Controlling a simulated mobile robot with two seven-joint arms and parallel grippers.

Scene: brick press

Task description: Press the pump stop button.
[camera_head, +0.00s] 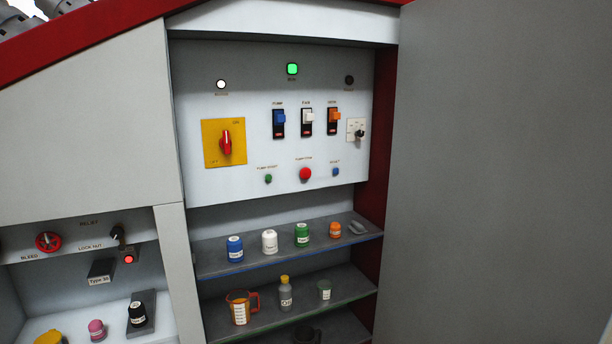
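The pump stop button is a red round button (305,174) low on the white control panel (235,100) in the head view. Its small label above is hard to read but seems to say pump stop. A smaller green button (268,179), apparently pump start, is to its left, and a small blue button (336,172) is to its right. Nothing covers the red button. Neither of my grippers is in view.
Above the buttons are blue (279,117), white (308,115) and orange (334,115) switches and a red rotary handle (226,142). A shelf (215,268) with jars is below. A large grey door or panel (500,170) fills the right side.

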